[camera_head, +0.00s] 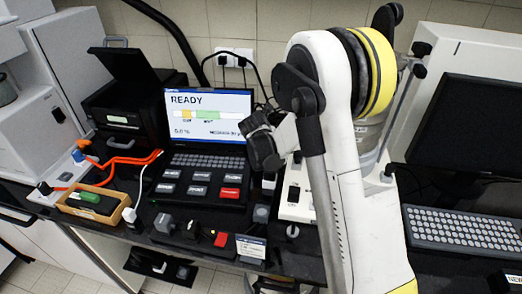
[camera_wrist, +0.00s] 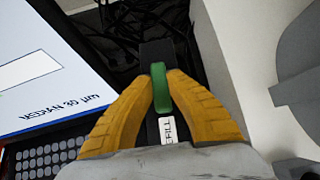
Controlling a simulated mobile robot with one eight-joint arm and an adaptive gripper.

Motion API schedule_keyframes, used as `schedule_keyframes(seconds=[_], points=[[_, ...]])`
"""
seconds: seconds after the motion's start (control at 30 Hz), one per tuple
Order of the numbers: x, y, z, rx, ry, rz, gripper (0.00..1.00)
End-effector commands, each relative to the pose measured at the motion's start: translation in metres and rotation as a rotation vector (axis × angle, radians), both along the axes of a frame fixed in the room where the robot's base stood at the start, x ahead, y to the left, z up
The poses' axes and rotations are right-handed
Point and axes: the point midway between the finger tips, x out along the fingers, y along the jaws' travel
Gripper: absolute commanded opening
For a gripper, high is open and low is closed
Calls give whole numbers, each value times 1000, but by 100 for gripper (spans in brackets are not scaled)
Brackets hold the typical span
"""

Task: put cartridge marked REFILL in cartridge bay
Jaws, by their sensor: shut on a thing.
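My gripper (camera_wrist: 162,84) shows in the wrist view with two yellow fingers shut on a dark cartridge. The cartridge marked REFILL (camera_wrist: 168,130) has a green ridge between the fingertips and a white label, of which only the last letters show. It is held beside the right edge of the screen. In the head view my arm covers the fingers and the held cartridge. I cannot make out the cartridge bay in either view; a dark strip beyond the fingertips is too unclear to name.
The screen reading READY (camera_head: 208,115) stands above a keypad with a red key. A wooden tray (camera_head: 70,210) holding a green item is at left, near orange cables (camera_head: 125,162). A black printer-like box (camera_head: 122,105) stands behind. A monitor and keyboard (camera_head: 465,230) are at right.

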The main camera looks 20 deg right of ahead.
Motion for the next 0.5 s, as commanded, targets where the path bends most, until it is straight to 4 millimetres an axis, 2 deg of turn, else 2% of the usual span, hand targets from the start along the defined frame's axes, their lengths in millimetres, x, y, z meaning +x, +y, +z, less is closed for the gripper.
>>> schedule_keyframes(seconds=[0.3, 0.5], points=[[0, 0, -38, -1, -1, 0, 0], [0, 0, -38, -1, -1, 0, 0]])
